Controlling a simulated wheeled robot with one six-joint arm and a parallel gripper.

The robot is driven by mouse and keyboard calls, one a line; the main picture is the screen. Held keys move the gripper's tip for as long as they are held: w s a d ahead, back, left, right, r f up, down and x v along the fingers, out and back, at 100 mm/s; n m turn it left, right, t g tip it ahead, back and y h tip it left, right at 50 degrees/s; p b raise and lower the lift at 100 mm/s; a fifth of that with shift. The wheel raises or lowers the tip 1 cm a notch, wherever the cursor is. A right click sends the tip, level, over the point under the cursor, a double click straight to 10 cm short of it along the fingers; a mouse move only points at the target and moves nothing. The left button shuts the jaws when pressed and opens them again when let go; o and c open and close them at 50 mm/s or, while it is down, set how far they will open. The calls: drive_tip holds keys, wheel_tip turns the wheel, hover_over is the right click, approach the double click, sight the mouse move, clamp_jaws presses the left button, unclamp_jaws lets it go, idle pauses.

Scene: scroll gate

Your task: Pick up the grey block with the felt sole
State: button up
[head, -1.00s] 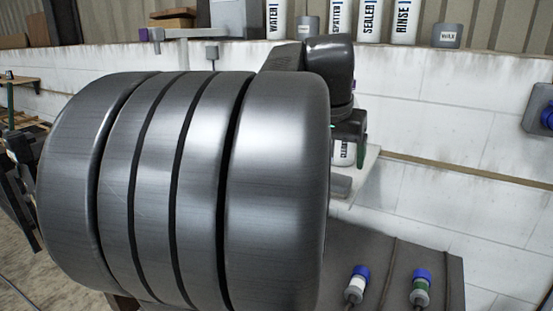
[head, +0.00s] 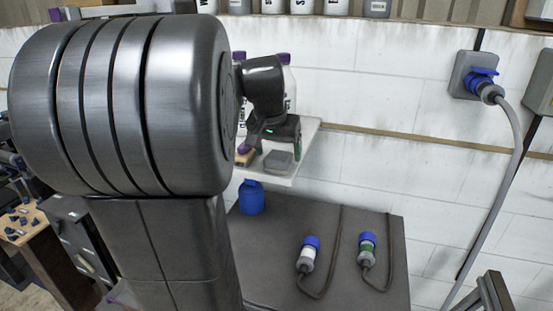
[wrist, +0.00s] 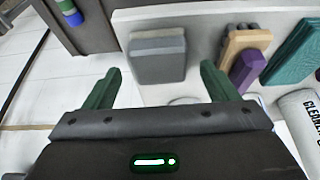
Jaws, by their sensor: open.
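The grey block (wrist: 157,60) lies on a pale shelf (wrist: 205,80) in the wrist view, apart from the other things there. A lighter band runs along its far side; I cannot make out felt on it. In the head view the block (head: 278,161) is a small grey shape on the wall shelf (head: 306,146), just under my gripper (head: 280,147). My gripper (wrist: 160,76) is open and empty, with green fingers spread wider than the block. In the wrist view the block appears between and beyond the fingertips, not gripped.
A wooden block with a purple part (wrist: 247,55), a teal pad (wrist: 296,48) and a white labelled bottle (wrist: 302,115) are right of the block. Below the shelf is a dark bench with a blue container (head: 251,198) and two cabled blue-ended connectors (head: 308,250). A white wall stands behind.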

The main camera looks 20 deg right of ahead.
sight(278, 156)
drive_tip(key=shift+x, duration=1.3)
drive_tip(key=c, duration=1.1)
wheel_tip(278, 156, up, 10)
drive_tip(key=shift+r+b, duration=0.1)
drive_tip(key=shift+b, duration=0.2)
drive_tip(key=shift+o, duration=0.8)
